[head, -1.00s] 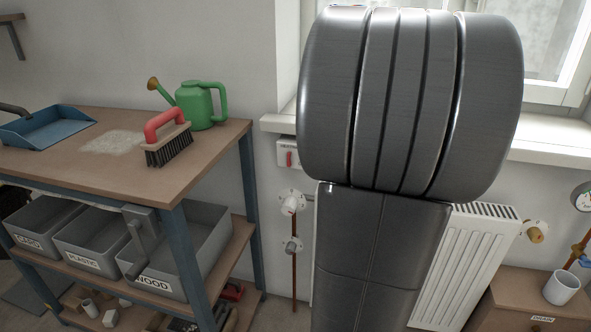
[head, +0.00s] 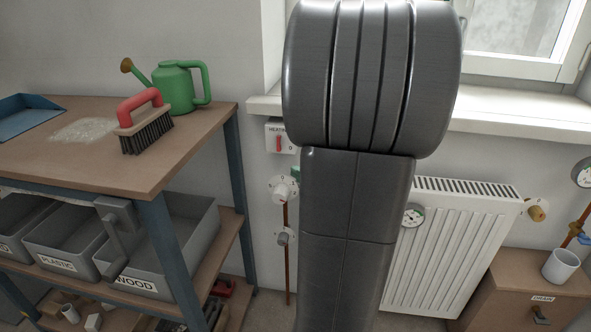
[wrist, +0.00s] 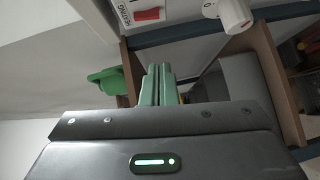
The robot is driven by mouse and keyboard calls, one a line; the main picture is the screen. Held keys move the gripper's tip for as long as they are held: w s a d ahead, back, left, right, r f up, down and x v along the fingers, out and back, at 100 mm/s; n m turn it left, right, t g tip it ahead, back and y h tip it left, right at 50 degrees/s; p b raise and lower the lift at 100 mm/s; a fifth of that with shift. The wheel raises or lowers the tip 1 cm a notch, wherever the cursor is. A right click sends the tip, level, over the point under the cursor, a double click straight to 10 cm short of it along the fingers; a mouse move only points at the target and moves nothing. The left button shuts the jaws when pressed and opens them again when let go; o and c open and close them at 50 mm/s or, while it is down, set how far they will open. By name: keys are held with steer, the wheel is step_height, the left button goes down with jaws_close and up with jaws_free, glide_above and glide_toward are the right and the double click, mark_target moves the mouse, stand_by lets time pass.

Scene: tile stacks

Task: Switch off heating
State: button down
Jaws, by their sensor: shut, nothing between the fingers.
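The heating switch is a white wall plate (head: 270,134) marked HEATING, with a red rocker (head: 279,144) and a 0 near its lower right. It stands just left of my arm in the head view. In the wrist view the red rocker (wrist: 150,14) shows at the top edge, on its plate partly cut off. My gripper (wrist: 156,72) has its green fingers together with nothing between them. The fingertips point toward the plate and appear apart from it. In the head view my arm hides most of the gripper. I cannot tell the rocker's position surely.
A white dial knob (head: 283,190) sits below the switch and shows beside it in the wrist view (wrist: 235,14). A workbench (head: 190,150) with a green watering can (head: 175,88) and brush (head: 146,135) stands left. A radiator (head: 450,245) is on the right.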

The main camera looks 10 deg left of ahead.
mark_target(280, 143)
steer(key=w+d+b+x, duration=0.1)
steer(key=d+b+x, duration=0.1)
steer(key=x, duration=0.9)
steer(key=shift+w+a+f, duration=0.2)
steer(key=shift+w, duration=0.45)
steer(key=shift+w+f+b, duration=0.25)
steer(key=shift+f+b, duration=0.1)
steer(key=shift+b, duration=0.4)
steer(key=shift+r, duration=0.15)
